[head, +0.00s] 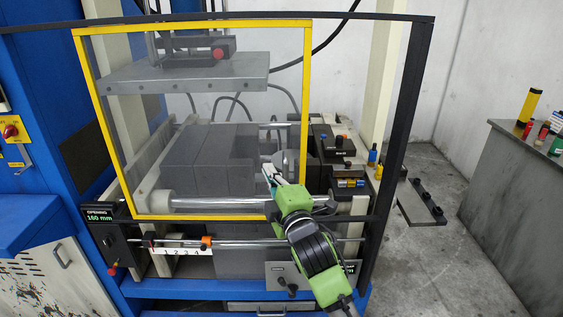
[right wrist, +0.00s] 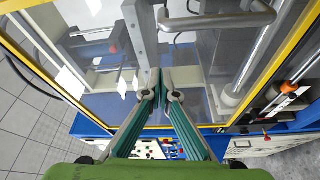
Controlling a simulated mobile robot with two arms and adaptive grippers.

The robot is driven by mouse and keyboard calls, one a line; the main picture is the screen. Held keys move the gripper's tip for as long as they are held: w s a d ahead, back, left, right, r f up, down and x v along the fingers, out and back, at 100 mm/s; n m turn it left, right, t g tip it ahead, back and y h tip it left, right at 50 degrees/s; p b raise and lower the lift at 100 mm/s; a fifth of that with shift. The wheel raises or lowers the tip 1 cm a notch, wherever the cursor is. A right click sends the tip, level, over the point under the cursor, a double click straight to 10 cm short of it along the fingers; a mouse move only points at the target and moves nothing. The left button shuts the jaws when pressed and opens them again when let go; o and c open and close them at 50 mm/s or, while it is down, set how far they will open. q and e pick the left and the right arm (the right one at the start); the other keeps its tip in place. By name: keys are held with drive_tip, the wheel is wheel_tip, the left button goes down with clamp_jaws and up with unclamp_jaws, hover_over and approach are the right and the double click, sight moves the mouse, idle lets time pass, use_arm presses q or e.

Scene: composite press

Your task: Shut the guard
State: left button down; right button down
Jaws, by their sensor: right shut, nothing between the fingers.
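The guard is a clear panel in a yellow frame (head: 192,23), upright across the left and middle of the press opening in the head view. Its yellow frame (right wrist: 42,62) and clear pane also fill much of the right wrist view. My right gripper (head: 267,170) is shut and empty, in front of the pane near its lower right corner. In the right wrist view the closed fingertips (right wrist: 160,82) are close to the end of a grey bar (right wrist: 141,35); I cannot tell whether they touch. My left gripper is not in view.
Behind the pane are a grey upper plate (head: 185,74) and dark grey blocks (head: 205,160). A black frame post (head: 400,140) stands at the right. A control box (head: 330,143) is beside the opening.

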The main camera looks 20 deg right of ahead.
drive_tip(key=w+d+p, duration=0.1)
drive_tip(key=d, duration=0.1)
drive_tip(key=w+d+p, duration=0.1)
drive_tip(key=w, duration=0.1)
drive_tip(key=shift+d+f+p, duration=0.2)
drive_tip(key=shift+d+p, duration=0.15)
drive_tip(key=shift+w+a, duration=0.1)
drive_tip(key=shift+w, duration=0.05)
